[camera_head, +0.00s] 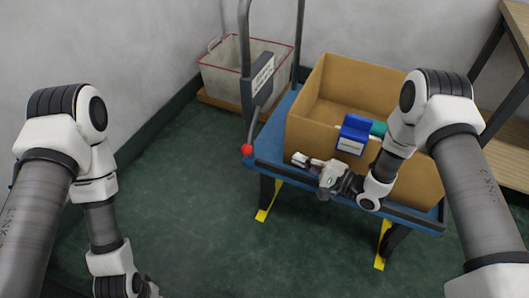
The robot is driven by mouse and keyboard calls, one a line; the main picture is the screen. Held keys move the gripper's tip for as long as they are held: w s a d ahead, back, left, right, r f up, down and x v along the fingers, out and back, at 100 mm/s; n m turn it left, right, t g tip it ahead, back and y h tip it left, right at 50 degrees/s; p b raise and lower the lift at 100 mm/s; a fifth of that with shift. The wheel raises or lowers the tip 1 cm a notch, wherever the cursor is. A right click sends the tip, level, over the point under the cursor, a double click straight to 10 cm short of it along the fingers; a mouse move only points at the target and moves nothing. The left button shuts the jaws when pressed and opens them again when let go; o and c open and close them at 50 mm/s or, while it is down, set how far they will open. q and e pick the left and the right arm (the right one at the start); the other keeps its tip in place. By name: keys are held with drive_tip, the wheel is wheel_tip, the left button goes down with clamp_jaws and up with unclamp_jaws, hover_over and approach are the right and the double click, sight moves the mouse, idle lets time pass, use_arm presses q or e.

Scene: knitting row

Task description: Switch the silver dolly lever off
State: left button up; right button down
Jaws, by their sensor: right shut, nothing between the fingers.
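The dolly lever (257,112) is a dark grey bar with a red ball knob (247,150) at its lower end. It hangs down beside a labelled plate (262,76) on the dolly's upright handle, at the left end of the blue dolly (271,139). My right gripper (300,159) is shut and empty. It points left over the dolly's near edge, in front of the cardboard box and to the right of the red knob, apart from it. My left arm comes in at the left, and its gripper is below the picture's bottom edge.
A large open cardboard box (407,174) stands on the dolly, with a blue and white carton (353,133) and a green item in it. A red-rimmed basket (220,78) stands behind, by the wall. Wooden shelving (505,149) is at the right. The green floor at left is clear.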

sight(252, 130)
drive_tip(key=b+x, duration=0.1)
drive_tip(key=x, duration=0.4)
drive_tip(key=b+x, duration=0.2)
drive_tip(key=x, duration=0.3)
drive_tip(key=shift+a+f, duration=0.15)
drive_tip(key=shift+f, duration=0.1)
use_arm(q)
wheel_tip(252, 130, down, 3)
drive_tip(key=shift+f, duration=0.15)
use_arm(e)
drive_tip(key=s+a, duration=0.1)
drive_tip(key=s+a+r, duration=0.1)
drive_tip(key=a, duration=0.1)
drive_tip(key=shift+r, duration=0.25)
drive_tip(key=shift+s, duration=0.1)
